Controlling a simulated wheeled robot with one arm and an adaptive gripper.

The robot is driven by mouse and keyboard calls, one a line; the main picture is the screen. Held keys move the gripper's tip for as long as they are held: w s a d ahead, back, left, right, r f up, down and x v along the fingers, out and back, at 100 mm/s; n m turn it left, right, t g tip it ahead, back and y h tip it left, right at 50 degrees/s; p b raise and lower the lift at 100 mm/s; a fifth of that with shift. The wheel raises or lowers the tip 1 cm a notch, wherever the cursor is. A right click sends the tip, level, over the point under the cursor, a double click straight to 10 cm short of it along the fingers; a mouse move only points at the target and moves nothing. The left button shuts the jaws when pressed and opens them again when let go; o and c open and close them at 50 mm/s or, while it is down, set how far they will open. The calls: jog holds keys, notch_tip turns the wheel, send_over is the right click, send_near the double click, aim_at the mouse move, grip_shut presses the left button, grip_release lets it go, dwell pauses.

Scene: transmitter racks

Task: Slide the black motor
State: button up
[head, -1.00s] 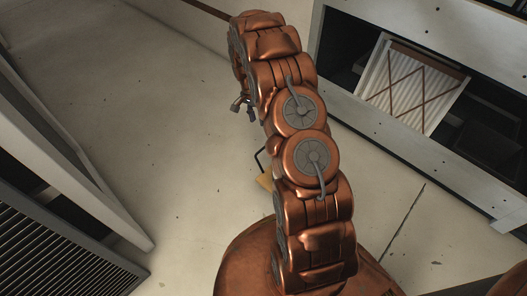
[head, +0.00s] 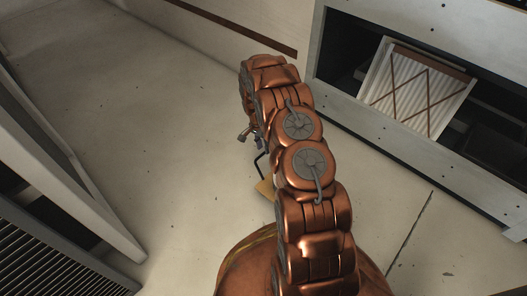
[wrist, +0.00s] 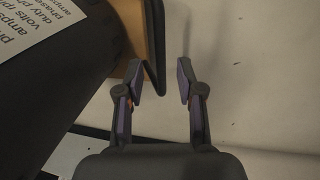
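A large black rounded body with a white printed label (wrist: 40,22) fills the left of the wrist view; it is likely the black motor (wrist: 50,95). A tan block (wrist: 130,28) with a thin black bar (wrist: 155,40) stands beside it. In the head view, the tan piece (head: 265,188) and black bar (head: 258,164) show left of my arm; the motor's body is hidden there. My gripper (wrist: 160,78) is open, and the bar shows between its fingers, nearer the left one. I cannot tell whether they touch. My gripper (head: 249,134) also shows in the head view.
An open rack (head: 455,128) with a ribbed, cross-braced panel (head: 415,90) stands at right. A grey cabinet with a slatted grille (head: 50,255) stands at lower left.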

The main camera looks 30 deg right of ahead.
jog(key=shift+s+f, duration=0.15)
jog(key=shift+f, duration=0.7)
grip_shut()
